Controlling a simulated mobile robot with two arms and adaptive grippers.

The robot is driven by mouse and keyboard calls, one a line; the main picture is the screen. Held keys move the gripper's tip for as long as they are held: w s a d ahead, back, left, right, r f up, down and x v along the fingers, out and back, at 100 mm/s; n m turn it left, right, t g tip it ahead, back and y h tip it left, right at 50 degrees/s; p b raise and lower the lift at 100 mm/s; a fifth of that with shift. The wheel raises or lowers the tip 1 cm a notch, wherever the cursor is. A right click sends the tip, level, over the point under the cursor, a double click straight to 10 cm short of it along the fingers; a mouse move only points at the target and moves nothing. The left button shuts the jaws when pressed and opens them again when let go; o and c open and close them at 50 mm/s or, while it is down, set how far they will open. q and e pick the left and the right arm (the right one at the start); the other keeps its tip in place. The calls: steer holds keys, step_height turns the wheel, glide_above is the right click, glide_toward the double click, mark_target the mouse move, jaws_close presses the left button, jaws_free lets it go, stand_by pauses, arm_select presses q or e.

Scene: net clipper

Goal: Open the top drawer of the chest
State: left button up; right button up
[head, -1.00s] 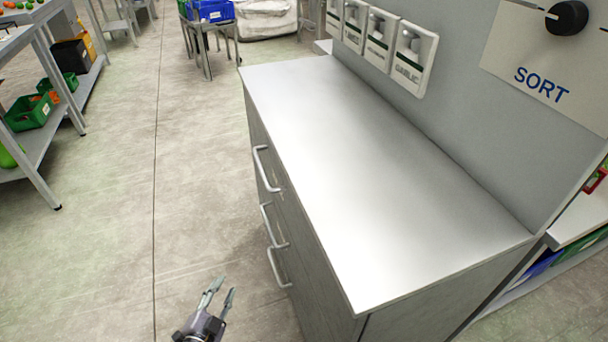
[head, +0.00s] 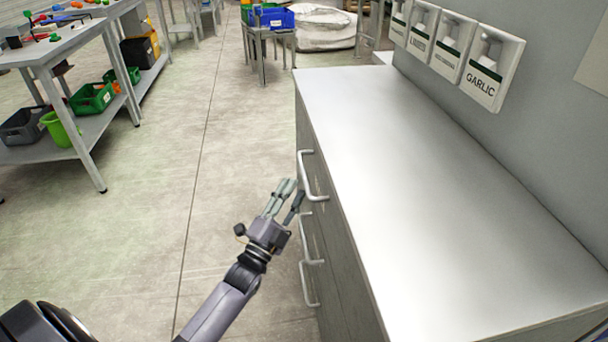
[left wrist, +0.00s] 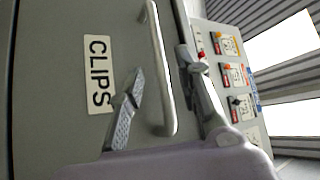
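The grey chest (head: 430,190) stands at the right in the head view, its drawers facing left and closed. Its top drawer has a pale bar handle (head: 312,178). My left gripper (head: 292,188) is beside this handle, fingers pointing to it. In the left wrist view, a drawer front (left wrist: 55,60) bears a "CLIPS" label (left wrist: 98,75). The handle bar (left wrist: 160,70) shows between the two spread fingers of my left gripper (left wrist: 160,64). The gripper is open; I cannot tell whether a finger touches the bar. My right gripper is not in view.
Two lower handles (head: 309,240) sit below the top one. A workbench with bins (head: 92,98) stands at the left. The floor (head: 200,170) between is clear.

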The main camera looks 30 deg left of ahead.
mark_target(304, 172)
arm_select(q)
steer(key=x, duration=0.6)
steer(key=shift+f, duration=0.1)
jaws_close()
stand_by(0.7)
